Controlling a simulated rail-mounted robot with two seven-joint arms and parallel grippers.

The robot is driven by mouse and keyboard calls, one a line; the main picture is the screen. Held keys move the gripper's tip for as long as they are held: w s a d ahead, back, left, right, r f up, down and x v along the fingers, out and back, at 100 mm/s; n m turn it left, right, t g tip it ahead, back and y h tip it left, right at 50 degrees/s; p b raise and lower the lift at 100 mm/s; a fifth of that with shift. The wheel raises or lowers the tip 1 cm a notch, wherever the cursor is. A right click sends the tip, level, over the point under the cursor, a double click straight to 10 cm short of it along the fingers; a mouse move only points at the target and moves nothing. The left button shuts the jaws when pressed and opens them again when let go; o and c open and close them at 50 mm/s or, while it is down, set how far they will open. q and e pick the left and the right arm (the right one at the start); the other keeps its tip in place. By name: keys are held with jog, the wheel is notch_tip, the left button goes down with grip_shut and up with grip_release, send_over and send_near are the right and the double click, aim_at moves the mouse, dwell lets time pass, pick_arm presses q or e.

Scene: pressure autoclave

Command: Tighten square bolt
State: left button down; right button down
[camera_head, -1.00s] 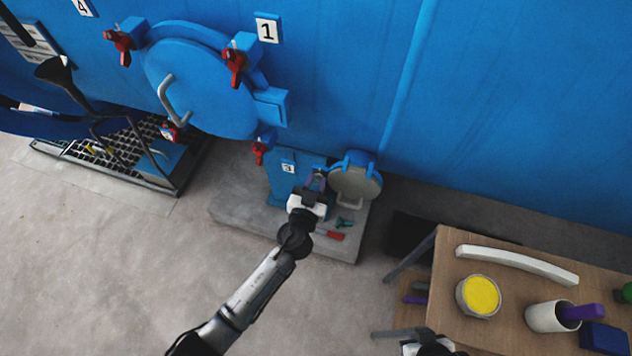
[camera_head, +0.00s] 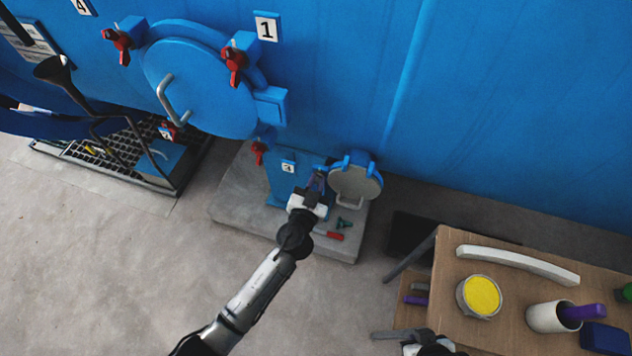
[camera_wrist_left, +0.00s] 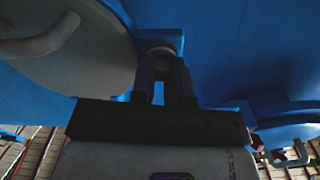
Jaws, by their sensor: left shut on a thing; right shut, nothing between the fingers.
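My left gripper (camera_head: 318,181) reaches the small blue opening marked 3 at the foot of the blue wall, left of its round grey open lid (camera_head: 355,184). In the left wrist view, the dark fingers (camera_wrist_left: 161,82) are shut on a small grey piece (camera_wrist_left: 160,51), seemingly the bolt, against blue metal. Its square shape cannot be made out; the fingers hide most of it. The lid with its grey handle (camera_wrist_left: 40,40) fills the upper left there. My right gripper (camera_head: 428,347) is shut and empty at the bottom edge, partly cut off, beside the wooden table.
A large blue round door (camera_head: 205,85) with red wing clamps (camera_head: 234,62) is up left. A red-handled item (camera_head: 335,236) and a green piece (camera_head: 344,223) lie on the concrete plinth (camera_head: 240,190). The wooden table (camera_head: 445,265) at right holds a yellow-filled bowl (camera_head: 480,296).

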pick_arm(q)
jog(key=c, duration=1.4)
grip_release()
jog(key=v, duration=1.3)
jog(key=shift+s+p, duration=0.4)
jog(key=shift+a, duration=0.1)
